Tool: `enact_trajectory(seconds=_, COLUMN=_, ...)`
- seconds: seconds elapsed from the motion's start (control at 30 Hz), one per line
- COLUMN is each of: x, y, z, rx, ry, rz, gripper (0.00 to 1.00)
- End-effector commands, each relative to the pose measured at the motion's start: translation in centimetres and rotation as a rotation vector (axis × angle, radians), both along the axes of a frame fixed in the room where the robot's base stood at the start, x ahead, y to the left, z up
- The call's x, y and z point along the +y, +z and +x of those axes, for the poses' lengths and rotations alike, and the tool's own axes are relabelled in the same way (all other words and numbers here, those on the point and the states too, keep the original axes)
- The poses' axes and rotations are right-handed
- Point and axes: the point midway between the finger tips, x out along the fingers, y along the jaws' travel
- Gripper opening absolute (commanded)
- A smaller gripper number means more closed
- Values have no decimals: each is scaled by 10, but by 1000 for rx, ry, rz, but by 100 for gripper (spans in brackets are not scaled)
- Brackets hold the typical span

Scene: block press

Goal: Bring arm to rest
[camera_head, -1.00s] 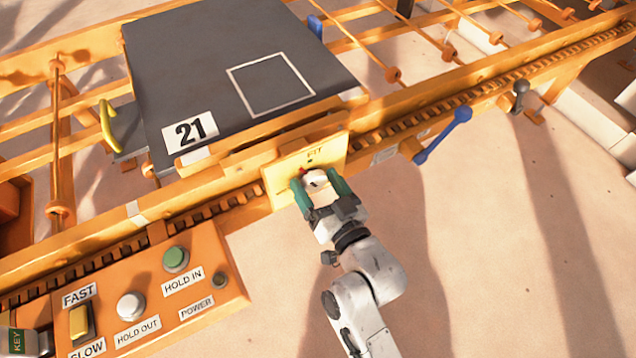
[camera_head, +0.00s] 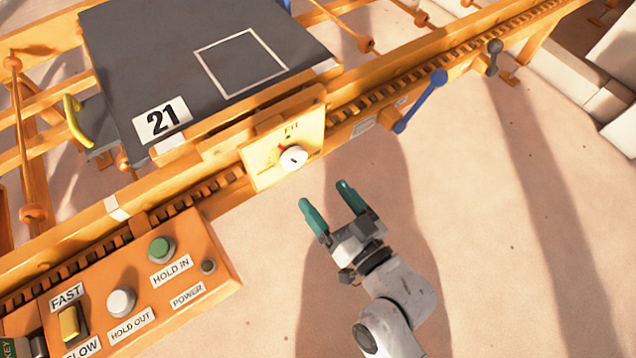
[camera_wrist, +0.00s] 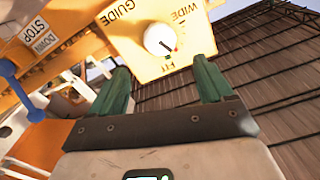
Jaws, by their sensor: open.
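My gripper (camera_head: 325,207) has two green fingers spread apart with nothing between them. In the head view it hangs over the bare floor, below and to the right of the yellow dial plate (camera_head: 262,165). The plate carries a white knob (camera_head: 293,157) and the word FIT. My gripper is clear of the knob. In the wrist view the fingers (camera_wrist: 165,85) point toward the same plate (camera_wrist: 130,35), and the white knob (camera_wrist: 160,39) shows beyond and between them, with its dark mark near FIT. The plate reads GUIDE and WIDE there.
An orange control box (camera_head: 205,257) with FAST/SLOW, HOLD OUT and HOLD IN controls stands at lower left. A dark plate marked 21 (camera_head: 150,65) lies on the orange frame. A blue lever (camera_head: 420,102) and a grey-knobbed lever (camera_head: 494,55) stick out at right.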

Motion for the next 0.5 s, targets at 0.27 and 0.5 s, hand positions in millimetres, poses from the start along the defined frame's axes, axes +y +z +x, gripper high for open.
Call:
enact_trajectory(seconds=0.27, x=-4, y=1, z=-5, rx=-1, ry=0, rz=1, gripper=80)
enact_trajectory(seconds=0.5, x=-4, y=1, z=-5, rx=-1, ry=0, rz=1, gripper=80)
